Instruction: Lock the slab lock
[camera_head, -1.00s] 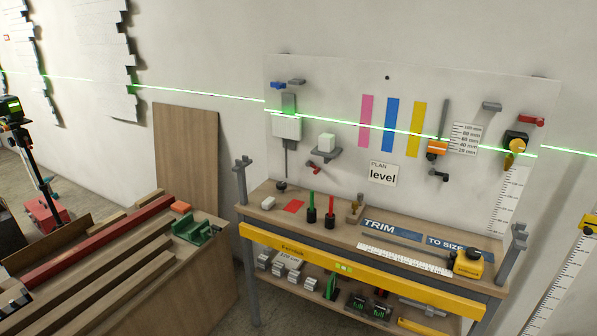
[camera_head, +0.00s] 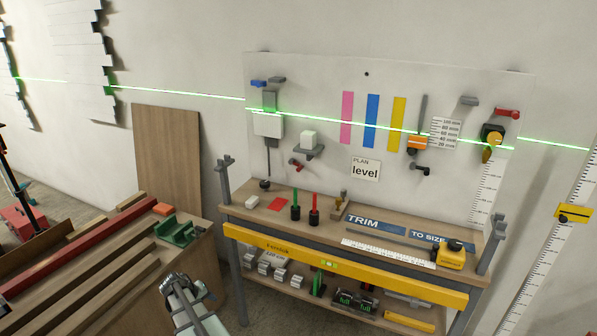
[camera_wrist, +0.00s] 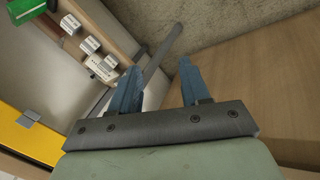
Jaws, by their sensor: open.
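No part is labelled as the slab lock, so I cannot tell which one it is. On the wall panel (camera_head: 350,80), a pale slab (camera_head: 268,124) sits on a vertical grey rail at the left. A blue lever (camera_head: 258,83) is above it, and a small red lever (camera_head: 297,164) is to its lower right. Another red lever (camera_head: 507,113) is at the upper right, and a black crank-like handle (camera_head: 419,169) is lower. My gripper (camera_head: 186,284) is low in front of the bench, away from the panel. In the wrist view its blue fingers (camera_wrist: 158,86) are apart with nothing held between them.
The bench (camera_head: 326,204) stands below the panel, with a yellow level (camera_head: 345,265) along its front. A wooden block with beams and a green clamp (camera_head: 178,230) is at the left. A brown board (camera_head: 168,155) leans on the wall. Floor shows between block and bench.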

